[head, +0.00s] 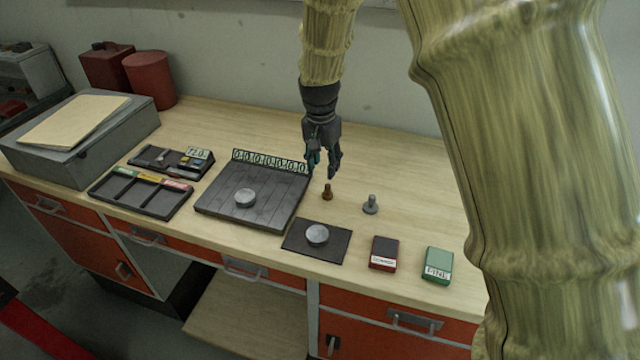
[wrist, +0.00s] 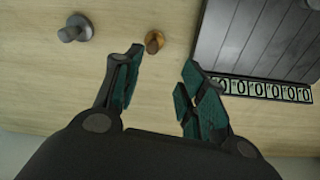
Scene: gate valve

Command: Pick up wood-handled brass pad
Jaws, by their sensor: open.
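The wood-handled brass pad (head: 327,191) is a small brown knobbed piece standing upright on the bench, just below my gripper in the head view. It also shows in the wrist view (wrist: 154,41), ahead of the fingertips and nearer the left finger. My gripper (head: 323,168) points down above the bench, with its fingers apart and nothing between them. In the wrist view my gripper (wrist: 163,58) has a clear gap between its teal-padded fingers. The pad is apart from both fingers.
A grey knobbed piece (head: 370,205) stands right of the brass pad. A dark slatted plate (head: 222,207) with a number strip lies left. A dark mat (head: 298,246) with a round disc lies in front, near red (head: 383,254) and green (head: 437,266) boxes. Bench behind is clear.

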